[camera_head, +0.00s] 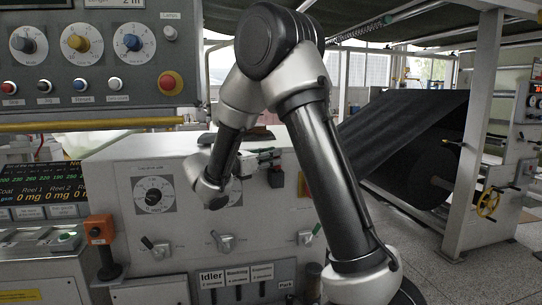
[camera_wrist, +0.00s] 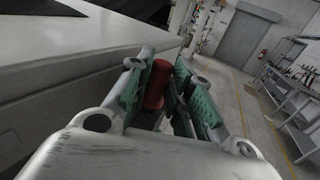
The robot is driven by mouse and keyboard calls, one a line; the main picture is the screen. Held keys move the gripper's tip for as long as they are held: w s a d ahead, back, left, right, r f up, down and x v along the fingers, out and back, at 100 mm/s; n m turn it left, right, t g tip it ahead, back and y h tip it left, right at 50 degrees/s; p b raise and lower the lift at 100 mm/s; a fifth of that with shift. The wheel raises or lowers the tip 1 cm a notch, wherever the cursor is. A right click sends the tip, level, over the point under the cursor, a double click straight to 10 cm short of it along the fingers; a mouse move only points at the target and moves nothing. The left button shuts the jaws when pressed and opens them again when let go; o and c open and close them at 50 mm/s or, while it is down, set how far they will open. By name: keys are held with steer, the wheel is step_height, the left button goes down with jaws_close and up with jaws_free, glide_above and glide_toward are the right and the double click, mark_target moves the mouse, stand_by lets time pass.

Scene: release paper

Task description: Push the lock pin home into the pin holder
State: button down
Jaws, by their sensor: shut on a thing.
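A red cylinder (camera_wrist: 156,86), which looks like the lock pin, stands between the green-padded fingers of my gripper (camera_wrist: 159,76) in the wrist view. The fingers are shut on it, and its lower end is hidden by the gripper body. In the head view my arm reaches over to the front of a pale machine cabinet (camera_head: 120,225). I cannot identify the pin holder for sure in either view.
A control panel (camera_head: 100,52) with dials and buttons stands at upper left, above a yellow rail (camera_head: 90,124). Knobs and levers (camera_head: 225,241) stick out of the cabinet front. A black roll (camera_head: 415,150) is at right. In the wrist view a pale surface (camera_wrist: 75,50) lies close on the left.

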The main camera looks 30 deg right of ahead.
steer(key=shift+f, duration=0.45)
steer(key=c, duration=1.2)
jaws_free()
steer(key=s+a, duration=0.2)
steer(key=a, duration=0.9)
steer(key=shift+s+a, duration=0.15)
steer(key=shift+a, duration=0.25)
